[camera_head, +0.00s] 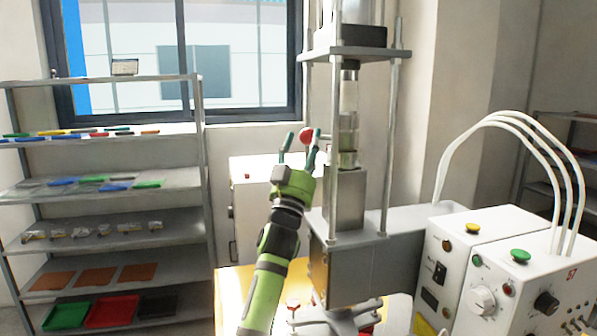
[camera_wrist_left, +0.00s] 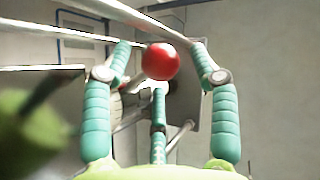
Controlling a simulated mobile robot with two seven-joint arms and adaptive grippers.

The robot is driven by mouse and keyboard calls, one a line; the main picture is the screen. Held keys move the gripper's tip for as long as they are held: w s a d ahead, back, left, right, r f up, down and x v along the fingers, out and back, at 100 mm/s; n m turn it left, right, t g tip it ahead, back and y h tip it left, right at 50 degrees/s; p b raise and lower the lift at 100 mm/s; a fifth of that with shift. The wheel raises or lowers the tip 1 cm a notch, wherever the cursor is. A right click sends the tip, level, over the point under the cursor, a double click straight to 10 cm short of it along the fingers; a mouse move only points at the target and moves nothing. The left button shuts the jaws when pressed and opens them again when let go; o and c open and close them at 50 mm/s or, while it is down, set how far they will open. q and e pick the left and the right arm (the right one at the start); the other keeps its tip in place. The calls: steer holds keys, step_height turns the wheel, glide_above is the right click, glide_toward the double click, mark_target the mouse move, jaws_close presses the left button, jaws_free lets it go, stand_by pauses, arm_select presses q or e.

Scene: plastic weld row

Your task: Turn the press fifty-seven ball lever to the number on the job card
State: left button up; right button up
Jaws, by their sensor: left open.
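My left gripper (camera_head: 304,148) is open, its teal fingers raised beside the press column (camera_head: 348,110). A red ball (camera_head: 306,135) shows at its fingertips. In the left wrist view the red ball (camera_wrist_left: 160,61) sits between the spread outer fingers, with a visible gap on each side; a third finger shows below it. I cannot tell whether any finger touches the ball. The rod behind the ball is mostly hidden. A white control box at the right carries a small red mark (camera_head: 571,274) that looks like 57. My right gripper is not in view.
A shelf rack (camera_head: 203,160) with small parts and trays stands at the left, with a small framed card (camera_head: 125,67) on top, unreadable. White control boxes (camera_head: 440,245) with knobs and white hoses (camera_head: 520,125) stand at the right. Vertical rods (camera_head: 390,140) flank the press column.

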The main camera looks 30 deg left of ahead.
arm_select(q)
steer(key=a+v, duration=0.1)
steer(key=v, duration=0.8)
steer(key=shift+s+d, duration=0.15)
steer(key=shift+d, duration=0.3)
